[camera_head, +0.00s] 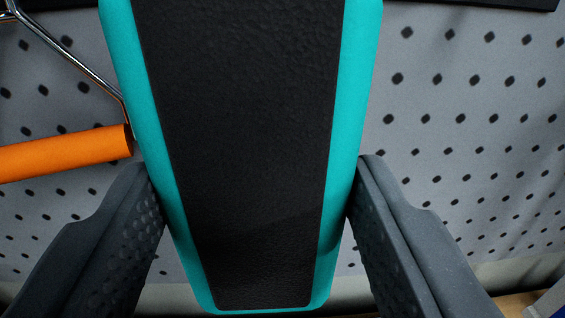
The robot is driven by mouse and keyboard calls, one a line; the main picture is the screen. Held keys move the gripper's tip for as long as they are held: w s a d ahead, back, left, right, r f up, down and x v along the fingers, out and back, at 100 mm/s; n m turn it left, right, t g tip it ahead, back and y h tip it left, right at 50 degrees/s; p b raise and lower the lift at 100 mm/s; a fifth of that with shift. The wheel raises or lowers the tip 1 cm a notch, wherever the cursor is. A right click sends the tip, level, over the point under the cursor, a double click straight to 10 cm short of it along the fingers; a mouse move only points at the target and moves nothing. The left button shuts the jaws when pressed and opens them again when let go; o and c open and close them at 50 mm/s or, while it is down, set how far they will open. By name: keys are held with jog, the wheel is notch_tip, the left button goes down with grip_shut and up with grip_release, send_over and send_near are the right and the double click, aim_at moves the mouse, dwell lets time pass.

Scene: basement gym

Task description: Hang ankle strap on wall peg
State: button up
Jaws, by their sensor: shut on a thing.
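The ankle strap (245,120), black padded with teal edges, fills the middle of the view and runs from the top edge down to a rounded lower end. My gripper (256,185) is shut on it, with one dark grey finger against each teal side. The strap hangs in front of a grey perforated wall panel (460,90). No wall peg can be made out; the strap hides the middle of the panel. The strap's upper end is out of view.
An orange cylindrical grip (65,152) with a bent chrome bar (72,62) is close to the strap on the left. A dark edge (480,3) runs along the top. The panel right of the strap is bare. A pale and blue object (550,302) shows at the lower right corner.

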jog(key=w+f+p, duration=0.2)
jog(key=w, duration=0.8)
jog(key=shift+w, duration=0.4)
dwell(0.9)
jog(key=shift+a+f, duration=0.1)
dwell(0.6)
jog(key=o, duration=1.1)
jog(key=s+b, duration=0.2)
jog(key=s, duration=1.1)
jog(key=shift+s, duration=0.35)
jog(key=s+r+g+b, duration=0.1)
jog(key=s+r+b, duration=0.1)
jog(key=s+r, duration=0.2)
jog(key=s+r+b, duration=0.2)
jog(key=s+r, duration=0.3)
jog(key=r, duration=0.4)
jog(key=s+r+g+b, duration=0.1)
jog(key=s+r+b, duration=0.1)
jog(key=s+r, duration=0.3)
jog(key=shift+r+g, duration=0.3)
jog(key=shift+r, duration=0.5)
